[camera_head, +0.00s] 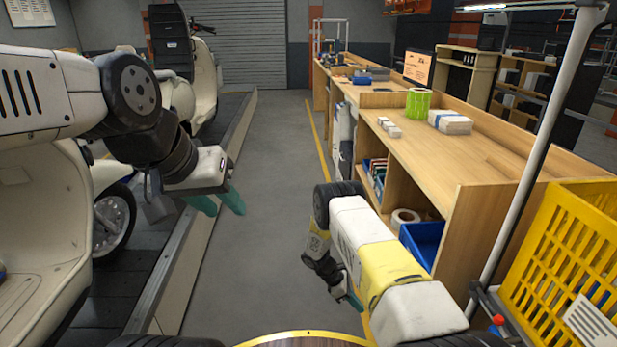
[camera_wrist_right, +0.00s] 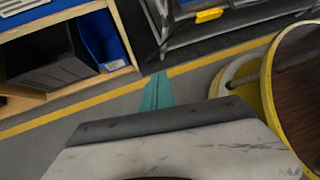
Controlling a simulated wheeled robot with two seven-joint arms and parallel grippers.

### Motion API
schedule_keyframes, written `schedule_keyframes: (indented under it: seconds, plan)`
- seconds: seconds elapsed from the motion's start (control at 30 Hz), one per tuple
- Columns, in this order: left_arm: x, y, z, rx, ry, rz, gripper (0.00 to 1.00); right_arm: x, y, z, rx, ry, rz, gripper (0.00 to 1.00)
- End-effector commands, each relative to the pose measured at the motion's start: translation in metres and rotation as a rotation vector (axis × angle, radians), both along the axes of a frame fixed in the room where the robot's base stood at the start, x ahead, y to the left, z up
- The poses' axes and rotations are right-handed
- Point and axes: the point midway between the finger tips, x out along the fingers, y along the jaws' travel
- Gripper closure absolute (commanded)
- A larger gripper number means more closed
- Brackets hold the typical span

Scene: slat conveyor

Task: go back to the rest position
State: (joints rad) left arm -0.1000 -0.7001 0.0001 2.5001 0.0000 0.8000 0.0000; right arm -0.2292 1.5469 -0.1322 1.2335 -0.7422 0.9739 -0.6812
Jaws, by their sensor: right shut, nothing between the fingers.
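My left gripper (camera_head: 222,207) hangs over the aisle at the left, beside the conveyor edge. Its two teal fingers point down and stand apart, with nothing between them. My right gripper (camera_head: 352,303) is low over the floor, in front of the wooden bench, and is partly hidden by its own wrist. In the right wrist view, its teal fingers (camera_wrist_right: 157,92) are together and empty, above grey floor and a yellow line.
The wooden bench (camera_head: 465,160) runs along the right, with a blue bin (camera_head: 422,245) on its lower shelf. A yellow crate (camera_head: 565,260) stands at the near right. Cream scooters (camera_head: 205,85) stand on the left behind the conveyor rail (camera_head: 190,225). The aisle floor (camera_head: 270,190) between is clear.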

Motion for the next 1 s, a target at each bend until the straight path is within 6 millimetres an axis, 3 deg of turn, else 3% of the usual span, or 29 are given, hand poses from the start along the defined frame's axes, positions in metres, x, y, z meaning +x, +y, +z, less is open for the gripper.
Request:
schedule_keyframes:
  seconds: [0.17, 0.27, 0.47, 0.73, 1.0]
  plan:
    - [0.0, 0.0, 0.0, 0.0, 0.0, 0.0, 0.64, 0.027, 0.003, 0.072, 0.051, -0.104, -0.12, 1.0]
    - [0.0, 0.0, 0.0, 0.0, 0.0, 0.0, 0.64, 0.038, 0.005, 0.127, 0.093, -0.181, -0.216, 1.0]
    - [0.0, 0.0, 0.0, 0.0, 0.0, 0.0, 0.64, 0.043, 0.008, 0.236, 0.19, -0.33, -0.406, 1.0]
    - [0.0, 0.0, 0.0, 0.0, 0.0, 0.0, 0.64, 0.013, 0.008, 0.372, 0.333, -0.515, -0.653, 1.0]
    - [0.0, 0.0, 0.0, 0.0, 0.0, 0.0, 0.64, -0.05, 0.007, 0.48, 0.492, -0.68, -0.886, 1.0]
